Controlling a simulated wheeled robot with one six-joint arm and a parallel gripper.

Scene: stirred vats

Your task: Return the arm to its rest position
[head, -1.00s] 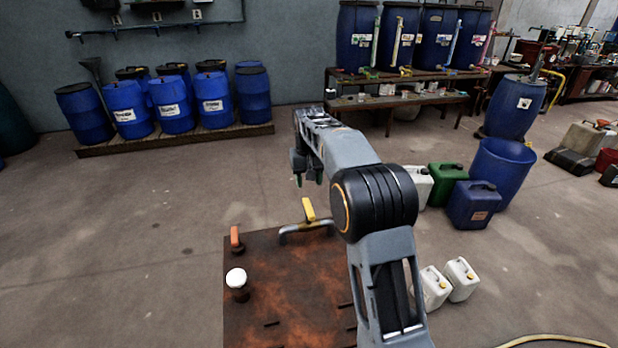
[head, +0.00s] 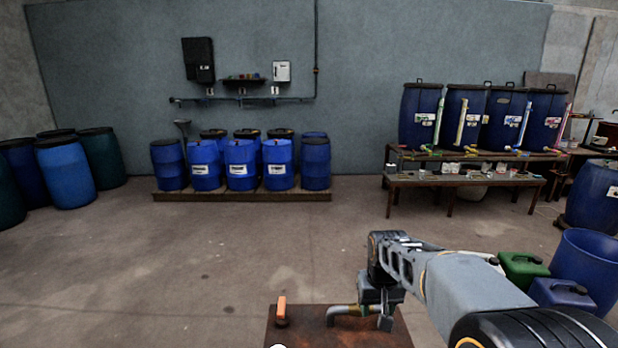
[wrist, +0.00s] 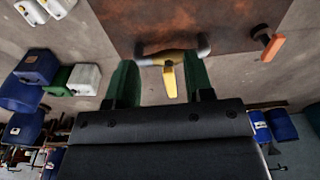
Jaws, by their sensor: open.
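My gripper (head: 378,312) hangs at the end of my grey arm at the lower right of the head view, over the far edge of the rusty plate. In the wrist view its two green fingers stand wide apart, and it is open with nothing held (wrist: 160,85). In the head view the grey pipe (head: 340,311) lies just left of my gripper, which hides most of the lever. My arm reaches in from the lower right corner.
The rusty plate (head: 300,330) carries an orange handle (head: 281,312). Blue drums (head: 240,165) stand on a pallet by the wall, with more at the left. A bench (head: 460,180) holds blue vats. Green and blue canisters (head: 522,268) stand close right of my arm.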

